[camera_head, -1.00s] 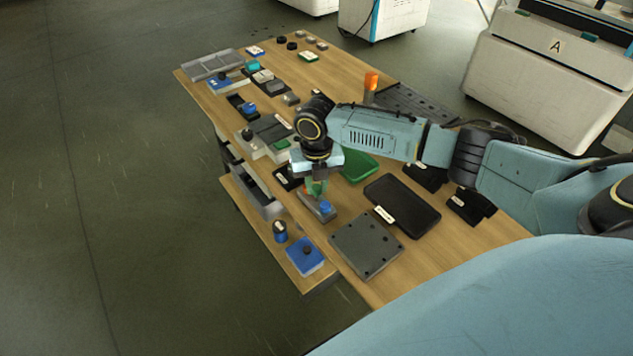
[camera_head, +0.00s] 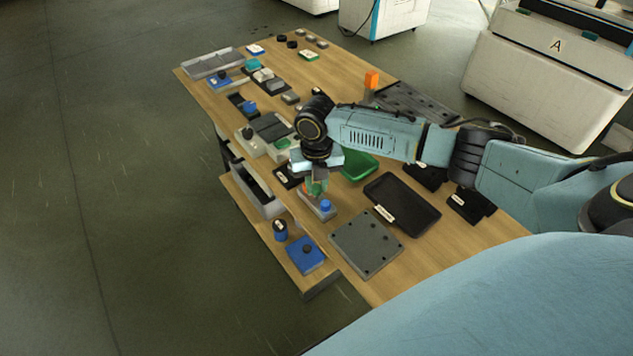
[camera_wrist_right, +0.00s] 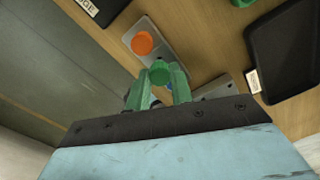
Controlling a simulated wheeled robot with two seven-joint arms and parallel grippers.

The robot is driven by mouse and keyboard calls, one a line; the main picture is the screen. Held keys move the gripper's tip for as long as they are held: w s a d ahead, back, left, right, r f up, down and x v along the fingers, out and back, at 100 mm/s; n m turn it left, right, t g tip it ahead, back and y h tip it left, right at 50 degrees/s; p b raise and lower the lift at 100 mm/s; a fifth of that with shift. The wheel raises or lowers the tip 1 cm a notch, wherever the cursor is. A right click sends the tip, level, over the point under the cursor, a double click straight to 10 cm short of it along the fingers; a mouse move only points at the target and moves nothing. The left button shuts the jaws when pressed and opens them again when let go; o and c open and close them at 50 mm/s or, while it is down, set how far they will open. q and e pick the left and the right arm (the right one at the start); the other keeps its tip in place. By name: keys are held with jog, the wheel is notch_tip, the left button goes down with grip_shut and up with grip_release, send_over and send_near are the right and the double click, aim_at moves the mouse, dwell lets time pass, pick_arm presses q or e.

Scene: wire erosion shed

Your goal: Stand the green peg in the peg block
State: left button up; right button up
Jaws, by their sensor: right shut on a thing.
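My right gripper (camera_head: 316,188) points down over the peg block (camera_head: 331,215), near the table's left edge. Its green fingers are shut on the green peg (camera_wrist_right: 160,72), whose round top shows between the fingertips in the right wrist view. The peg block is a narrow grey block, also in the wrist view (camera_wrist_right: 172,52). An orange peg (camera_wrist_right: 142,43) stands at one end of it and a blue peg (camera_head: 326,206) at the other. The green peg is over the middle part, between them. Its lower end is hidden, so I cannot tell whether it is in a hole. My left gripper is out of view.
A grey plate with holes (camera_head: 366,246) and a black tray (camera_head: 403,204) lie right of the block. A green tray (camera_head: 358,166) is behind the gripper. Fixtures crowd the far table.

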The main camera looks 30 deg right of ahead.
jog(key=shift+f+b, duration=0.6)
jog(key=shift+f, duration=0.6)
dwell(0.3)
jog(key=o, duration=1)
jog(key=shift+o, duration=0.2)
jog(key=shift+r, duration=0.1)
jog(key=shift+r+p, duration=3.45)
jog(key=shift+p, duration=0.25)
